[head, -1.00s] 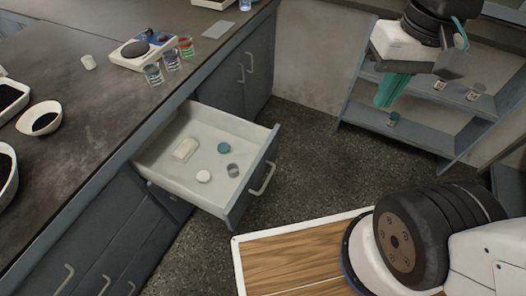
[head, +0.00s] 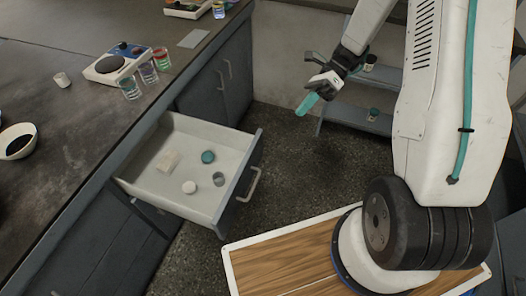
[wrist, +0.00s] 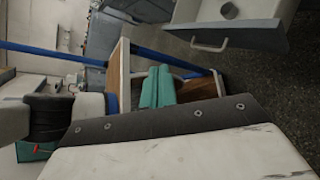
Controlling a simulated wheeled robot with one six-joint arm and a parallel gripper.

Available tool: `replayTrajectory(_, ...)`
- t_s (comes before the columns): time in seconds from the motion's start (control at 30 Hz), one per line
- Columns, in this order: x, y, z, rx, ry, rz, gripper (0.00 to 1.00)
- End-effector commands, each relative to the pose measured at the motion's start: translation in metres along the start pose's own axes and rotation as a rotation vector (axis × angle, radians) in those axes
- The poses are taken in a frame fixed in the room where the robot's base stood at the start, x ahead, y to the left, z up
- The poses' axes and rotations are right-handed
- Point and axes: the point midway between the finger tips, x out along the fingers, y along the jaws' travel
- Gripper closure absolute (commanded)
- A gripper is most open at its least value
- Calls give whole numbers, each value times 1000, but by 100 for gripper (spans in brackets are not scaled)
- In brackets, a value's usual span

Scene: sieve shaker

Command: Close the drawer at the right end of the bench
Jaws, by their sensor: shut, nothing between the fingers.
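The drawer (head: 196,201) at the bench's right end is pulled well out, its pale inside holding several small items. Its dark front panel (head: 240,190) carries a metal handle (head: 250,185). In the wrist view the drawer front (wrist: 245,33) and its handle (wrist: 209,47) show at the top right. My gripper (head: 307,104) has teal fingers pressed together, with nothing between them. It is in the air to the right of and beyond the drawer, apart from it. The fingers also show in the wrist view (wrist: 157,88).
The dark bench (head: 75,100) runs along the left, with a hotplate (head: 112,66) and several beakers near its edge. Grey shelves (head: 350,118) stand behind my gripper. The floor (head: 285,150) between drawer and shelves is clear. My wooden-topped base is at the bottom.

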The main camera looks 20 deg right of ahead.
Motion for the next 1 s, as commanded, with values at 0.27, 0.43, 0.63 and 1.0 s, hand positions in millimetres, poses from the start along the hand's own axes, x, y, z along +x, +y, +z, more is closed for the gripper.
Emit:
replayTrajectory(0.27, 29, -84, -70, 475, -301, 138, 100)
replayTrajectory(0.43, 48, -115, -103, 678, -426, 216, 100)
replayTrajectory(0.63, 60, -129, -120, 780, -487, 262, 100)
replayTrajectory(1.0, 109, -127, -93, 791, -488, 269, 100)
